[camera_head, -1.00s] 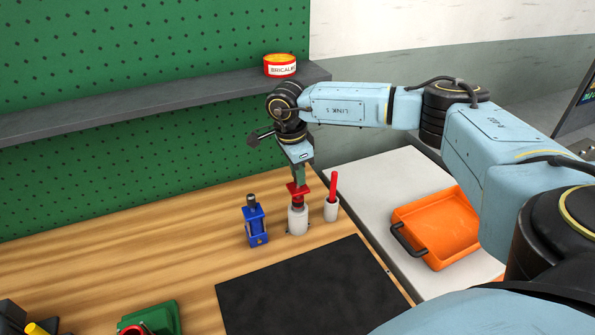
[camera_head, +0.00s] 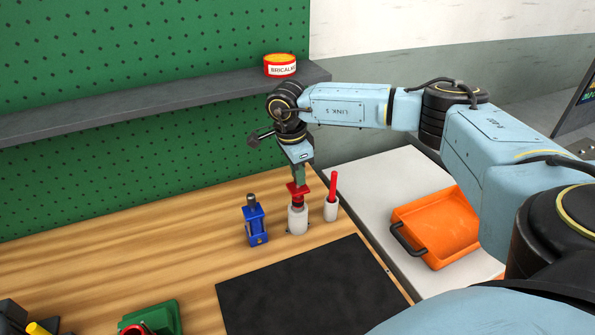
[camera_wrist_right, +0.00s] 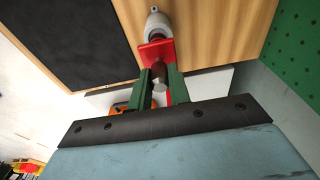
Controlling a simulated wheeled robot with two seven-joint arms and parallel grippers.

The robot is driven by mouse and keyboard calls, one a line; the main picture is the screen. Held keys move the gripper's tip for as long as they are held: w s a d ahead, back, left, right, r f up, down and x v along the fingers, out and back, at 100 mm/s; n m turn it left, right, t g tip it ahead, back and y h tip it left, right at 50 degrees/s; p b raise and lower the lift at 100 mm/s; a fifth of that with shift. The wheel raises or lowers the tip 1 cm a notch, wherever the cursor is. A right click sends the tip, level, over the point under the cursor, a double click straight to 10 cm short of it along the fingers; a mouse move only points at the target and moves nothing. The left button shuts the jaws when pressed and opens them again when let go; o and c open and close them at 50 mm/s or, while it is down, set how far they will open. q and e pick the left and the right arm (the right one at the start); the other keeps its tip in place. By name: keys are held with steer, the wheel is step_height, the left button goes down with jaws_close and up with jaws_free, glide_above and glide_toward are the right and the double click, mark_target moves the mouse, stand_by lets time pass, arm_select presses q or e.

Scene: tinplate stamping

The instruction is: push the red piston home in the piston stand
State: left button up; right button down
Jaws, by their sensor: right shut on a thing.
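The red piston (camera_head: 298,189) stands upright in the pale grey cylindrical piston stand (camera_head: 297,219) on the wooden bench. Its wide red plate shows above the stand, with a darker shaft below it. In the right wrist view the red plate (camera_wrist_right: 156,53) lies in front of the stand (camera_wrist_right: 155,22). My right gripper (camera_head: 299,176) points down above the plate and is shut on the piston; its green fingers (camera_wrist_right: 160,82) stand either side of the piston's upper part. How deep the piston sits is hard to tell. My left gripper is out of view.
A second pale holder (camera_head: 331,211) with a red rod (camera_head: 334,186) stands just right. A blue device (camera_head: 256,224) stands left. A black mat (camera_head: 310,295) lies in front, clear. An orange tray (camera_head: 437,235) is at right; a shelf (camera_head: 150,102) with a tin (camera_head: 280,66) is behind.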

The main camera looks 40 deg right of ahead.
steer(key=shift+f+b, duration=0.45)
steer(key=shift+f, duration=0.35)
stand_by(1.6)
steer(key=c, duration=1.2)
jaws_free()
steer(key=shift+c, duration=0.2)
step_height(320, 180, up, 13)
steer(key=a, duration=0.1)
steer(key=shift+w+a+r+b, duration=0.2)
steer(key=shift+w+a+b, duration=0.1)
steer(key=shift+b, duration=0.1)
